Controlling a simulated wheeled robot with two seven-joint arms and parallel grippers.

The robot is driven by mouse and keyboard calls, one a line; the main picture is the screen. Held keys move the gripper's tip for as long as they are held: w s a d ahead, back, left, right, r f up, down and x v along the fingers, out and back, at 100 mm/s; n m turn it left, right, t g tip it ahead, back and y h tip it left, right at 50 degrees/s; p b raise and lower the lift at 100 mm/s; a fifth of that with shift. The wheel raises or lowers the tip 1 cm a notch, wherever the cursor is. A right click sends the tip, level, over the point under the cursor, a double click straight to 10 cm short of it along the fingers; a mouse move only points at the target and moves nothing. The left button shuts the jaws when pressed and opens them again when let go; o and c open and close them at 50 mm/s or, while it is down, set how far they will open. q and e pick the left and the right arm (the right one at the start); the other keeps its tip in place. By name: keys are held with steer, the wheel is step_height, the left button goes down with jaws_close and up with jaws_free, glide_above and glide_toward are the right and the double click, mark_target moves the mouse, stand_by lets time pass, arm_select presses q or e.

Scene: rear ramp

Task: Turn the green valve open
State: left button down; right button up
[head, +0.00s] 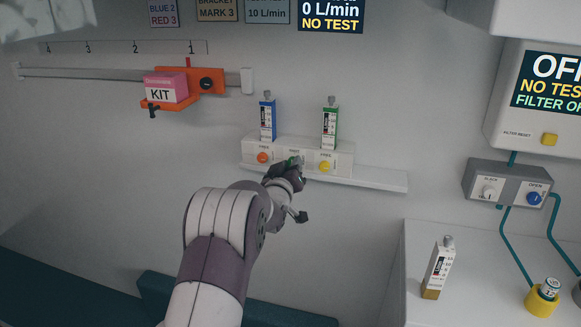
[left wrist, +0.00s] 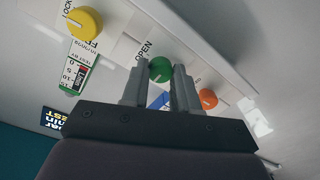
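The green valve (left wrist: 160,69) is a round knob with a white mark. It sits in the left wrist view under the word OPEN, between a yellow knob and an orange knob. My left gripper (left wrist: 162,72) has one finger on each side of the green knob; I cannot tell if both fingers touch it. In the head view my left gripper (head: 290,168) is at the middle of the white valve panel (head: 342,158) and hides most of the green knob. My right gripper is not in view.
The orange knob (head: 263,157) and yellow knob (head: 325,167) flank my gripper closely. Blue (head: 267,121) and green (head: 330,123) cartridges stand above the panel. A shelf (head: 380,180) runs to the right. A pink kit box (head: 165,88) sits on a rail carriage at left.

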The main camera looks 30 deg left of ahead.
arm_select(q)
steer(key=shift+f+m+t+h+b, duration=0.15)
steer(key=shift+m+t+h+b, duration=0.15)
steer(key=shift+m+b, duration=8.45)
steer(key=shift+m, duration=0.45)
steer(key=c, duration=0.8)
jaws_free()
steer(key=shift+c, duration=0.2)
steer(key=shift+s, duration=0.1)
